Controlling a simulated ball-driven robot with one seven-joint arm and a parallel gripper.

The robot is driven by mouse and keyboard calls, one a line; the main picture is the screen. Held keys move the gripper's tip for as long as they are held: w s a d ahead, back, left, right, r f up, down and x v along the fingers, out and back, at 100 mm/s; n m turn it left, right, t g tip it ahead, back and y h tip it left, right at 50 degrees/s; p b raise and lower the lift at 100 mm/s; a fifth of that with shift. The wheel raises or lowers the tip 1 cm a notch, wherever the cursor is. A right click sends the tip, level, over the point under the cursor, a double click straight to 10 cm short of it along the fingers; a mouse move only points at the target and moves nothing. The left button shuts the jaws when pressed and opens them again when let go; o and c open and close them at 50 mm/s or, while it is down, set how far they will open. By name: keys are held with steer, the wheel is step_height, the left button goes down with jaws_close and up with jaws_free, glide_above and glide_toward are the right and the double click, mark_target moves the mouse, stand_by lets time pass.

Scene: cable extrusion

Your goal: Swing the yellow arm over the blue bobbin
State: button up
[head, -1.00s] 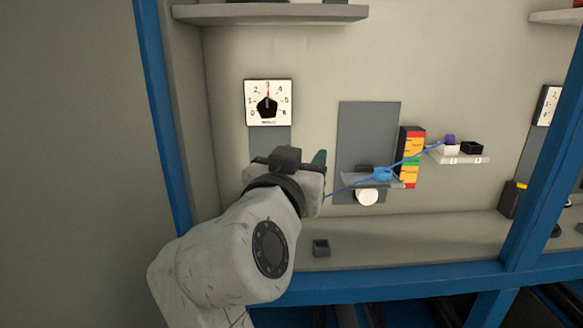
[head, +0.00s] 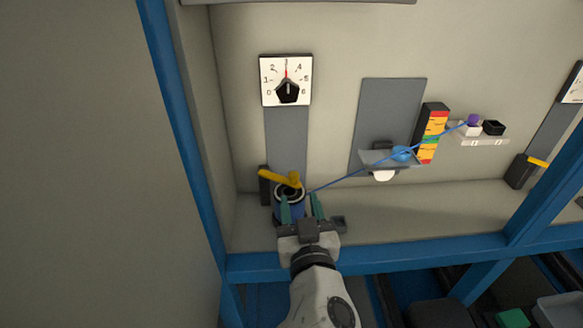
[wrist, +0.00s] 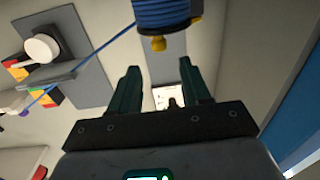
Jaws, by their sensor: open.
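The blue bobbin (head: 290,213) stands upright at the foot of the left grey panel, with a dark round top. The yellow arm (head: 279,178) extends from a dark post at left toward the bobbin's far upper edge; its right end overlaps that edge in the picture. My gripper (head: 301,206) is open, its green fingers at the bobbin's near side, the left one overlapping it in the picture. Contact cannot be told. In the wrist view the bobbin (wrist: 162,14) is at the top, beyond the open fingers, with a yellow end (wrist: 158,43) beside it.
A blue cable (head: 350,176) runs from the bobbin to the right past a small shelf. A dial (head: 286,80) is above on the wall. A blue frame beam (head: 420,251) crosses in front.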

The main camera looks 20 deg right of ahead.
mark_target(294, 178)
steer(key=p+x, duration=0.1)
steer(key=x, duration=0.8)
steer(key=shift+w+d, duration=0.1)
steer(key=shift+w, duration=0.1)
steer(key=shift+c, duration=0.5)
jaws_close()
